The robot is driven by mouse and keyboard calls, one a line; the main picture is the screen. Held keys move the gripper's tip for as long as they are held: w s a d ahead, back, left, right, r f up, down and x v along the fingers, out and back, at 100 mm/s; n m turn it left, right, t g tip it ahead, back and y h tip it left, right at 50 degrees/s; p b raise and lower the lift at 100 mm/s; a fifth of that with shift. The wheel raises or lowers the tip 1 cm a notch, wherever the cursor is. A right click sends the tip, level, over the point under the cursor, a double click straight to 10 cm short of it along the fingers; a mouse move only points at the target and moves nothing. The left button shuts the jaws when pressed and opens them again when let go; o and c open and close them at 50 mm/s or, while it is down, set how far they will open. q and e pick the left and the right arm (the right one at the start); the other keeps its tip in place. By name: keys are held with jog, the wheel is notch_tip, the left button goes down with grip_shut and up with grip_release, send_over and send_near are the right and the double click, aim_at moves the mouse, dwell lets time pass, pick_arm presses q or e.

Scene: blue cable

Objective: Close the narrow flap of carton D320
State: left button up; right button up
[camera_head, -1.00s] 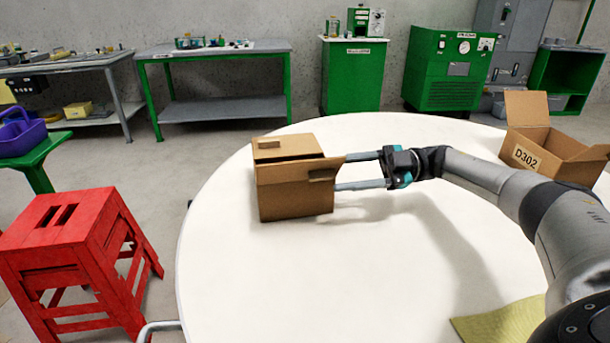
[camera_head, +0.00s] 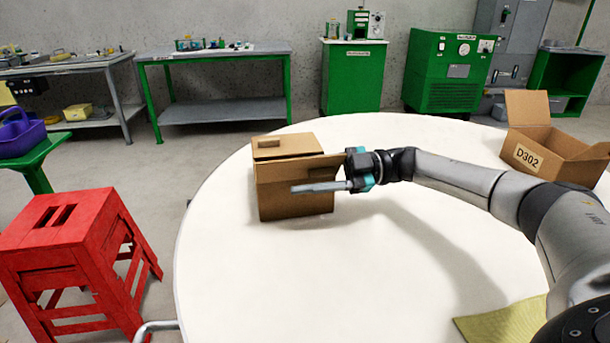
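A brown carton (camera_head: 285,204) stands on the round white table, left of the middle. No label shows on its visible sides, so I cannot read whether it is D320. One top panel (camera_head: 290,146) lies roughly flat at the back. A near flap (camera_head: 290,170) runs along the front and sticks out past the right corner. My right gripper (camera_head: 293,188) comes in from the right. One finger reaches leftward across the front of the carton, just below this flap. The other finger cannot be made out, and contact is unclear. My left gripper is out of view.
An open carton marked D302 (camera_head: 550,158) stands at the table's right edge. A yellow-green cloth (camera_head: 505,320) lies near the front. The table (camera_head: 300,290) is clear in front of the carton. A red stool (camera_head: 72,250) stands left of the table.

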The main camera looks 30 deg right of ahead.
grip_shut()
jog(key=shift+f, duration=0.15)
dwell(1.0)
